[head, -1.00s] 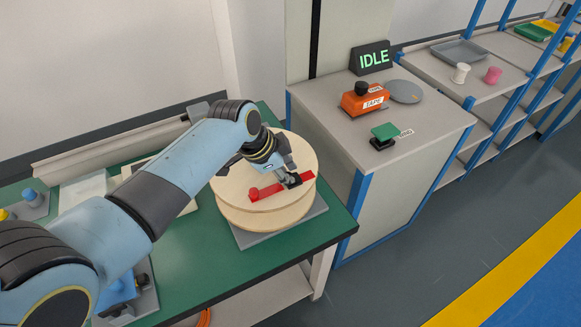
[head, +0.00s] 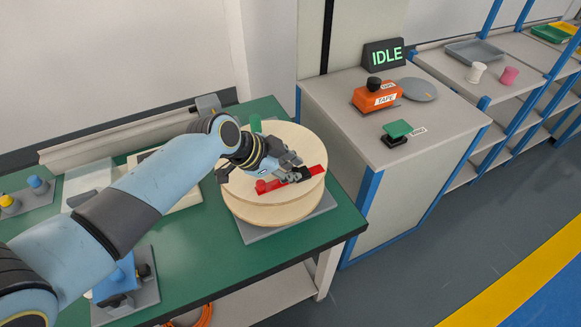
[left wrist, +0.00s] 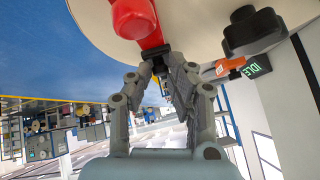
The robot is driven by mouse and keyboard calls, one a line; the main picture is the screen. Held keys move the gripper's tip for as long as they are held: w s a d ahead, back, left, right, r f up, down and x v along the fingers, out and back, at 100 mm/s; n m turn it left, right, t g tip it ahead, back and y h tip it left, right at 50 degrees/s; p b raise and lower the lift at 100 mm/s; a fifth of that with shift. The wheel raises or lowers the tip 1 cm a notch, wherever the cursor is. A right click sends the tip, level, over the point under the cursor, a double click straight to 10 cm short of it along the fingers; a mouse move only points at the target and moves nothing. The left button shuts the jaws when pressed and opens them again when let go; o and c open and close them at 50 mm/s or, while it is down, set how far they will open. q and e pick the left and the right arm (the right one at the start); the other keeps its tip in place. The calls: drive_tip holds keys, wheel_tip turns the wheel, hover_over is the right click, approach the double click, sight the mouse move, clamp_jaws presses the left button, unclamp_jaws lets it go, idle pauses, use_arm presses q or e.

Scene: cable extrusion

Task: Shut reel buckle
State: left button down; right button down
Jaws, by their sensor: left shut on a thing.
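The wooden reel (head: 262,211) lies flat on a grey plate on the green table. A red buckle bar (head: 317,170) with a round red knob (head: 264,186) lies across its top face. My left gripper (head: 300,175) is over the reel's right half, at a dark part on the bar. In the left wrist view, the left gripper (left wrist: 160,55) is shut on the red bar (left wrist: 146,38) near the reel's rim. The fingers partly hide the gripped part. Whether the buckle is latched cannot be told. My right gripper is not in view.
A black knob (left wrist: 253,28) stands on the reel beside the gripper. A grey cabinet to the right carries an orange tape dispenser (head: 377,97), a green-topped button (head: 397,130) and an IDLE sign (head: 384,53). Blue parts (head: 118,280) stand at the table's front left.

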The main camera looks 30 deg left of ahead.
use_arm(q)
drive_tip(key=c, duration=1.2)
unclamp_jaws()
drive_tip(key=shift+s+a+f, duration=0.1)
drive_tip(key=shift+f, duration=0.2)
drive_tip(key=shift+c, duration=0.2)
drive_tip(key=shift+r, duration=0.1)
drive_tip(key=v, duration=1.2)
